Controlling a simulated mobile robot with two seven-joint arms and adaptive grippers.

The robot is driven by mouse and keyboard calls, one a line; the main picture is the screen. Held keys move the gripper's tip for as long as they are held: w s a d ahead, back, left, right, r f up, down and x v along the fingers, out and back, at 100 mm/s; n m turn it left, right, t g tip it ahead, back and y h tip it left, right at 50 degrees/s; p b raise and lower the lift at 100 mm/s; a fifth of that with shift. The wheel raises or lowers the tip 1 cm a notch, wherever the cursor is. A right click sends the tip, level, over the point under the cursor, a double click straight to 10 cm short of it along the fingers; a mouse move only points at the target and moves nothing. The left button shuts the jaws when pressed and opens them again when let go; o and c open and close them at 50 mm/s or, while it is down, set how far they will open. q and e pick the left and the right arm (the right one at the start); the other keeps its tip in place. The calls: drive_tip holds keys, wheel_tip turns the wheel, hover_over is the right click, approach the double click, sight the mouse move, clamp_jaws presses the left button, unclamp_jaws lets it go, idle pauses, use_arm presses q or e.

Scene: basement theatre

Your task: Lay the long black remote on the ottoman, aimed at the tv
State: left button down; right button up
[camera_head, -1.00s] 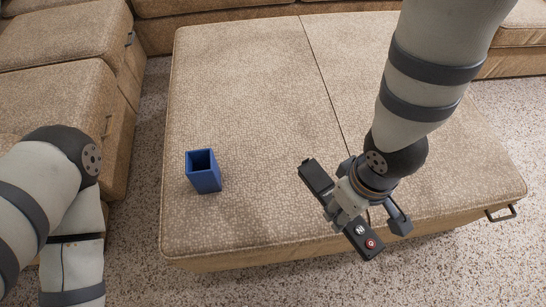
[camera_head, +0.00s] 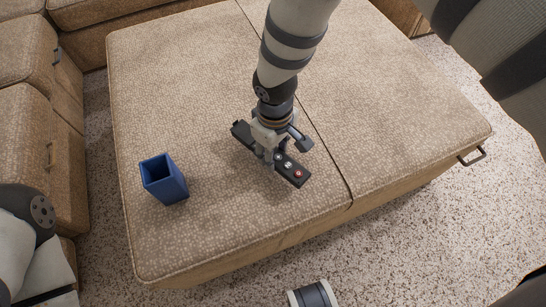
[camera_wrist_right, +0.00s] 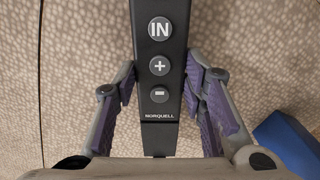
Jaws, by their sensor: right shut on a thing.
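In the right wrist view the remote (camera_wrist_right: 160,80) runs between the purple-padded fingers, showing "IN", plus and minus buttons. My left gripper is out of view; only part of its arm shows at the lower left. No tv is in view.
An open blue box (camera_head: 168,181) stands on the ottoman left of the remote; a blue corner (camera_wrist_right: 287,140) shows in the wrist view. A sofa (camera_head: 30,110) borders the left and back. The ottoman's right half is clear.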

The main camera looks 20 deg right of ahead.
drive_tip(key=shift+w+f+b, duration=0.15)
drive_tip(key=shift+f+b, duration=0.4)
drive_tip(key=shift+f, duration=1.3)
drive_tip(key=o, duration=1.2)
drive_tip(key=shift+r, duration=0.1)
